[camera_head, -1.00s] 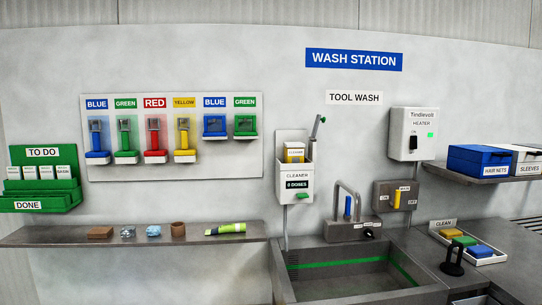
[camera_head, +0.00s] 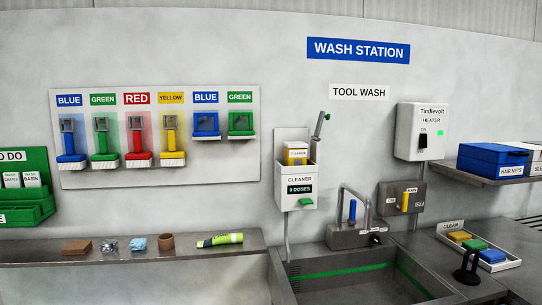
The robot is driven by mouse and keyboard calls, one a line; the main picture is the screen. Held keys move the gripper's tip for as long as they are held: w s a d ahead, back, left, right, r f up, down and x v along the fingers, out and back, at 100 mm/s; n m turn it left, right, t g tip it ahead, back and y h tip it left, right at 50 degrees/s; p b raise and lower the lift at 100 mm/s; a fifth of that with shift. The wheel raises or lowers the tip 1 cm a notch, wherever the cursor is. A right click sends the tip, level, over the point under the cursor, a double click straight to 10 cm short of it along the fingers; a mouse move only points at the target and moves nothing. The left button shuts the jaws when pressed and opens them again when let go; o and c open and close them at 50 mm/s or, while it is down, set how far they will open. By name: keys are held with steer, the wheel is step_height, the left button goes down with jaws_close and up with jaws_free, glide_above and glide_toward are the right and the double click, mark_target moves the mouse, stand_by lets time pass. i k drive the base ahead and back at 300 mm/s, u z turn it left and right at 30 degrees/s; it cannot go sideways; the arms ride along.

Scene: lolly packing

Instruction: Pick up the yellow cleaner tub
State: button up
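The yellow cleaner tub (camera_head: 295,155) sits upright in the top of the white wall dispenser (camera_head: 297,187). Its white label reads CLEANER, and its lower part is hidden by the dispenser's front wall. The dispenser is marked CLEANER, with a dark dose display and a small green part at its lower edge. My gripper is not in view.
A lever (camera_head: 322,124) rises beside the tub on its right. Below are a grey sink (camera_head: 360,280) and a tap (camera_head: 345,205). A narrow shelf (camera_head: 40,251) at left holds small items. Colour-coded tools hang on a wall board (camera_head: 220,160). The wall around the tub is mostly clear.

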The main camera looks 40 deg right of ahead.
mark_target(296, 152)
steer(key=z, duration=0.1)
steer(key=i, duration=0.85)
steer(key=z, duration=0.3)
